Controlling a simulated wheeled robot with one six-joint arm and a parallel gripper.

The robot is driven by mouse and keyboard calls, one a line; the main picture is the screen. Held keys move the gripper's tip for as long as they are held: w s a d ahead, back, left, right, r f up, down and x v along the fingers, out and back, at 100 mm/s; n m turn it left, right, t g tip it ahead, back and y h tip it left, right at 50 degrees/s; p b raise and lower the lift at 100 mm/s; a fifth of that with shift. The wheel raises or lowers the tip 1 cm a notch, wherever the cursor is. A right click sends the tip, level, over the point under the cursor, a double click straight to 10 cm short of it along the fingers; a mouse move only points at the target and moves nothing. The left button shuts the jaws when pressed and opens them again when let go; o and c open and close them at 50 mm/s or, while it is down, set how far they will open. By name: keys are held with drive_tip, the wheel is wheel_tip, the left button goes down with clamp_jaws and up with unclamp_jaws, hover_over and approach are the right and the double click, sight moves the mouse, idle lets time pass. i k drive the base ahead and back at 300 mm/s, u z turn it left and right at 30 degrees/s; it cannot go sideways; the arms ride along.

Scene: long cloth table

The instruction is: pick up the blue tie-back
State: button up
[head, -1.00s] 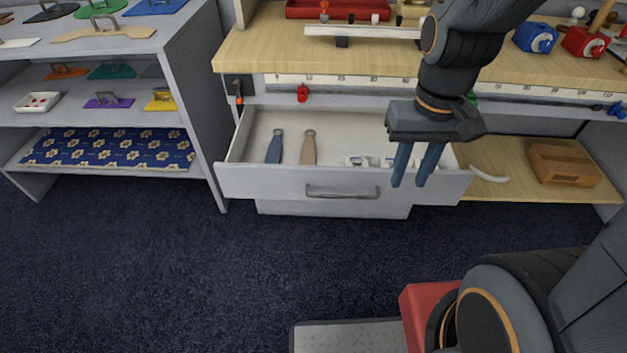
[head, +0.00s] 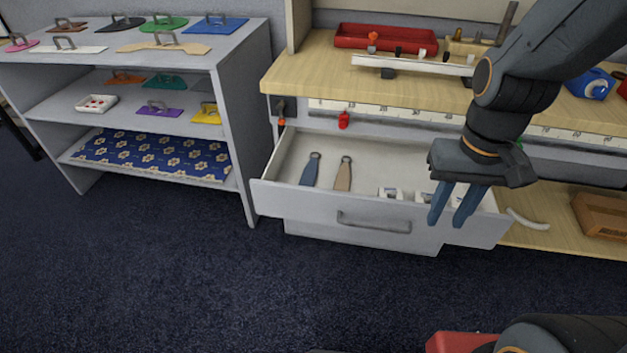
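The blue tie-back (head: 311,170) lies in the open drawer (head: 275,198), toward its left side, with its ring end toward the back. A tan tie-back (head: 344,174) lies just to its right, apart from it. My gripper (head: 455,208) hangs over the right front part of the drawer, fingers pointing down. It is to the right of the blue tie-back and clear of it. Its two blue fingers are a little apart, with nothing seen between them.
Small white pieces (head: 390,194) lie in the drawer near my gripper. A wooden worktop (head: 310,75) with a red tray (head: 385,38) overhangs the drawer's back. A grey shelf unit (head: 232,75) stands at left. The dark floor in front is open.

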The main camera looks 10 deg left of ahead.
sight(308, 175)
drive_tip(key=u, duration=0.15)
drive_tip(key=i, duration=0.95)
drive_tip(key=u, duration=0.35)
